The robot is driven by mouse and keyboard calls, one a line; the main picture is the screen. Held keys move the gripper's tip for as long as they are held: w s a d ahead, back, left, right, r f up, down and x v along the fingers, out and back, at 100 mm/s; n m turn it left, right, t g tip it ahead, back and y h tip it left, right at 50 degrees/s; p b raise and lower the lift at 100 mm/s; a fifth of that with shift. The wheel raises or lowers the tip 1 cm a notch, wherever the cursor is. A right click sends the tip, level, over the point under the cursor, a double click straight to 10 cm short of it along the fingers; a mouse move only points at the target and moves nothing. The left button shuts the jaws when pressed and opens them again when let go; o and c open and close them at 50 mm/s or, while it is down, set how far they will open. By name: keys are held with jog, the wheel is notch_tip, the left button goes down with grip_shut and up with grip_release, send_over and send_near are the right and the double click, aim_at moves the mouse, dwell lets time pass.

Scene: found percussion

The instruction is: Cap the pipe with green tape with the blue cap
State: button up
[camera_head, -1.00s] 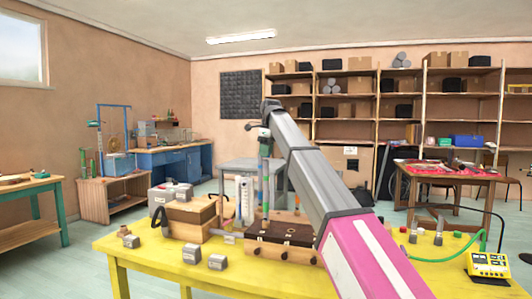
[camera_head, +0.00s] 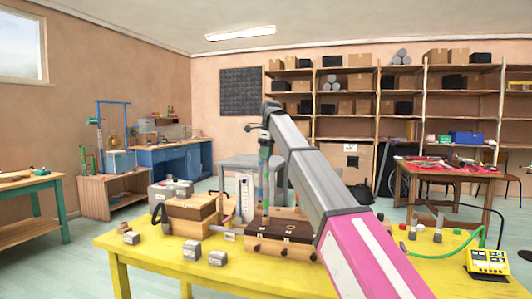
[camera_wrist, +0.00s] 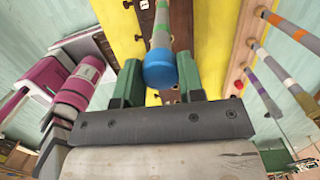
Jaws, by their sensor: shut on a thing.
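The blue cap (camera_wrist: 160,70) sits between the green fingers of my gripper (camera_wrist: 158,84) in the wrist view, and the gripper is shut on it. A grey pipe with a greenish band (camera_wrist: 161,32) runs away directly behind the cap, in line with it. The cap hides the pipe's near end, so I cannot tell how far the cap is seated. In the head view my gripper (camera_head: 265,140) is above the upright banded pipe (camera_head: 265,190), which rises from the dark-topped wooden case on the yellow table.
The dark-topped case (camera_head: 287,231) and a wooden box (camera_head: 192,208) stand on the yellow table (camera_head: 160,262). Several small grey blocks lie at its left. A yellow device (camera_head: 487,261) with a green cable is at right. Other banded pipes (camera_wrist: 268,57) show in the wrist view.

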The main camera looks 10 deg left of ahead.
jog(key=shift+f, duration=0.55)
jog(key=o, duration=1)
jog(key=shift+c, duration=0.2)
jog(key=shift+r, duration=0.1)
